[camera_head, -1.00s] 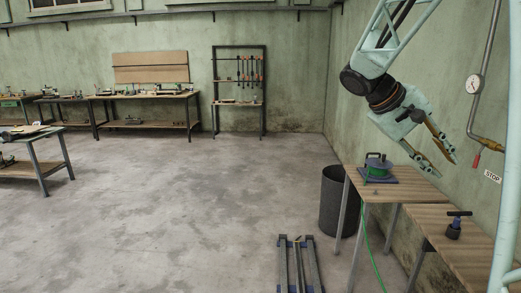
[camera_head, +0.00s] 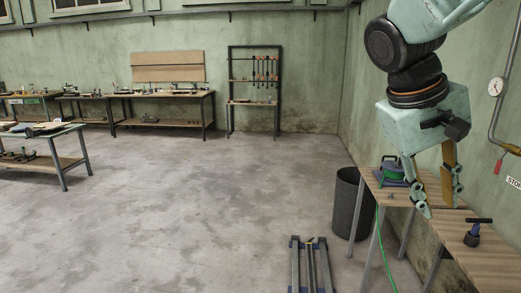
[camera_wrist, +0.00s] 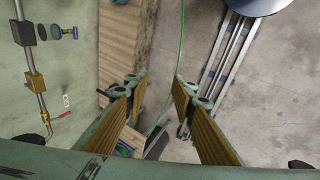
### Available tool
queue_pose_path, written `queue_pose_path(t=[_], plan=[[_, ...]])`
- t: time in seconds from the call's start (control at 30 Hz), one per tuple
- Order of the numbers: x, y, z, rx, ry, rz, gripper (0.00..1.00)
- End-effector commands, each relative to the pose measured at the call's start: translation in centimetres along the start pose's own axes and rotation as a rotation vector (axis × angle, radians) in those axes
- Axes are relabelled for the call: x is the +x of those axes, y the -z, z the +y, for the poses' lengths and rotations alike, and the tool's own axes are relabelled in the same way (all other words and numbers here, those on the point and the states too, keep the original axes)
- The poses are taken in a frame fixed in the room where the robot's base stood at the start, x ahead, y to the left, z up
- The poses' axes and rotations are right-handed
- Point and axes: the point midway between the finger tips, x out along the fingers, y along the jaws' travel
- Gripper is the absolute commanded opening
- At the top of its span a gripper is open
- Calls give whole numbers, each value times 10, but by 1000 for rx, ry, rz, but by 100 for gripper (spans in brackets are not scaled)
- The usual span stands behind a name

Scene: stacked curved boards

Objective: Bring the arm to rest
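My gripper (camera_head: 437,190) hangs at the right of the head view with its fingers pointing down, in front of the wooden table (camera_head: 490,262). Its two wood-toned fingers are spread apart with nothing between them. In the wrist view my gripper (camera_wrist: 160,92) also shows open, with a clear gap between the finger pads. The fingers partly hide the table and the green reel (camera_head: 392,172) behind them.
A dark bin (camera_head: 346,205) stands beside the table. A blue-black clamp-like tool (camera_head: 473,236) is on the tabletop. Floor rails (camera_head: 310,265) lie at the bottom. A green hose (camera_head: 379,245) runs to the floor. Pipes and a gauge (camera_head: 495,87) are on the right wall. The middle floor is open.

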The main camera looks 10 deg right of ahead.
Motion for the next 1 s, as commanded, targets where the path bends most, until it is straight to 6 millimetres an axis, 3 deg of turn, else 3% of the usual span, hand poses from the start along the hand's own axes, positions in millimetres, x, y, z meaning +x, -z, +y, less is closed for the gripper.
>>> queue_pose_path(t=[1.0], plan=[[-54, -140, -140, -40, 367, 195, 24]])
